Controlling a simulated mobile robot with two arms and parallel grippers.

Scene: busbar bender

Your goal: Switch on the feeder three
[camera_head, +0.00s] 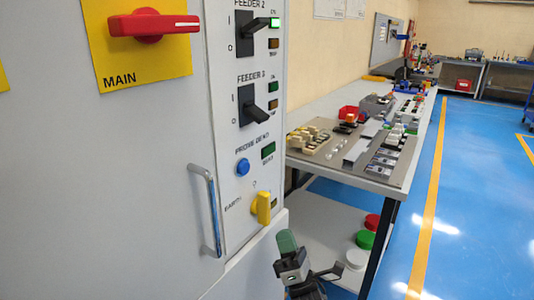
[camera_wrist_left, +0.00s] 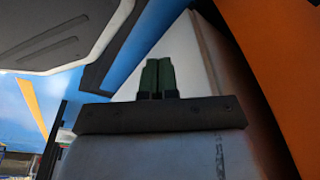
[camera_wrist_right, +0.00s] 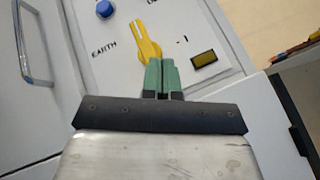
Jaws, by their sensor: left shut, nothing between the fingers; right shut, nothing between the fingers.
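The feeder 3 switch (camera_head: 258,112) is a black lever on the white cabinet panel. Its lever tilts down towards the 0 mark, and the two lamps beside it look dark. Above it, the feeder 2 lever (camera_head: 257,26) points up, with its green lamp lit. My right gripper (camera_head: 287,241) is shut and empty, low in front of the panel, below the yellow earth knob. In the right wrist view, its green fingertips (camera_wrist_right: 161,76) are together just below the earth knob (camera_wrist_right: 148,42). My left gripper (camera_wrist_left: 157,77) shows only in the left wrist view, shut and empty.
A red main switch (camera_head: 152,25) on a yellow plate is at upper left. A blue button (camera_head: 242,166) and a cabinet handle (camera_head: 207,210) sit below the feeders. A workbench (camera_head: 400,185) with parts stands to the right. The blue floor beyond is clear.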

